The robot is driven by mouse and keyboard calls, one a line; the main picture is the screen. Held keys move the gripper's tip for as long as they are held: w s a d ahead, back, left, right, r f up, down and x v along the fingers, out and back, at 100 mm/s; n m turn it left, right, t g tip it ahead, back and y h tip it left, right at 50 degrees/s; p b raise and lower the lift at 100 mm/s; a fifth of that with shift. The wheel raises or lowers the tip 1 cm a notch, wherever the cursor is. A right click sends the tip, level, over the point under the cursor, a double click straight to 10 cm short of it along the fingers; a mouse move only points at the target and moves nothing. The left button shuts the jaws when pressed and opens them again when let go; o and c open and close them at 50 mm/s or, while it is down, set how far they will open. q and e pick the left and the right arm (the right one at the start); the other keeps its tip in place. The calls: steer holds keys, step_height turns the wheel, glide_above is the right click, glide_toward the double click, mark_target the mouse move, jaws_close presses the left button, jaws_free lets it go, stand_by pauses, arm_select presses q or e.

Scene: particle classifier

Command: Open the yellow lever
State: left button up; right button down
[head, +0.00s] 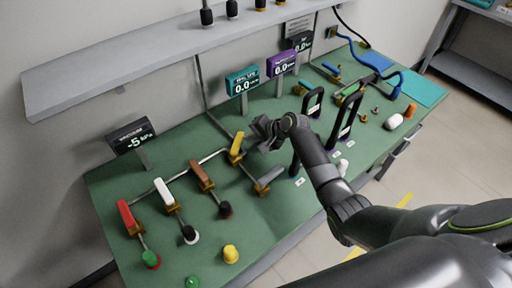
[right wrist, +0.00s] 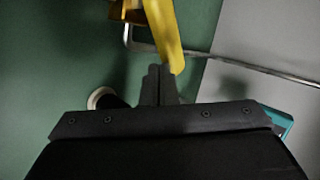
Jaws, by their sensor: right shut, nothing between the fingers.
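The yellow lever (head: 237,143) stands on a metal pipe on the green table, at the right of a row of coloured levers. In the right wrist view the yellow lever (right wrist: 166,35) reaches down from the top, its free end close beside my fingertips. My right gripper (head: 260,130) is just right of the lever in the head view. Its fingers (right wrist: 158,72) are shut together with nothing between them. I cannot tell whether they touch the lever. My left gripper is in neither view.
Red (head: 125,214), white (head: 164,191), brown (head: 201,174) and grey (head: 269,177) levers stand near the yellow one. Displays, such as the teal one (head: 242,81), stand behind. Black handles (head: 345,121) rise to the right. The green table (head: 200,248) has free room in front.

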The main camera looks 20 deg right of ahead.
steer(key=shift+r, duration=0.1)
step_height(320, 180, up, 10)
steer(key=shift+b, duration=0.4)
